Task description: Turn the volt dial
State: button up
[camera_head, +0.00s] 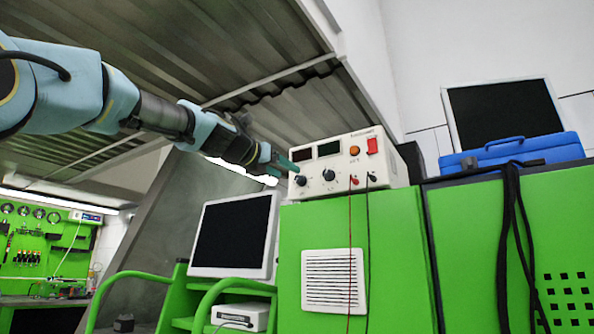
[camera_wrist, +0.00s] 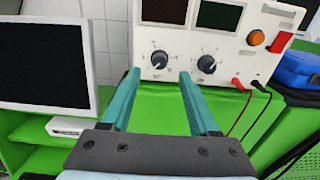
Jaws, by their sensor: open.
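A white power supply (camera_head: 345,160) stands on a green cabinet, with two black dials on its front. The left dial (camera_head: 300,180) and the right dial (camera_head: 329,175) have labels too small to read, so I cannot tell which is the volt dial. My gripper (camera_head: 284,164) is open and empty near the panel's left end. In the wrist view, the teal fingertips of my gripper (camera_wrist: 158,74) are spread either side of the left dial (camera_wrist: 159,59), which shows just beyond them. The right dial (camera_wrist: 207,64) lies right of the right fingertip. Contact cannot be told.
Red and black leads (camera_wrist: 238,83) hang from the panel's lower right. An orange knob (camera_wrist: 256,38) and a red switch (camera_wrist: 281,42) sit above them. A monitor (camera_head: 235,235) stands left, and a blue case (camera_head: 510,152) lies right.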

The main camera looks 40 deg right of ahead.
aim_at(298, 178)
jog(key=p+x, duration=0.3)
jog(key=x, duration=0.2)
jog(key=shift+d+r, duration=0.15)
jog(key=shift+d, duration=0.05)
jog(key=shift+w+d+p, duration=0.2)
jog(key=shift+d+p, duration=0.15)
jog(key=shift+d, duration=0.2)
grip_shut()
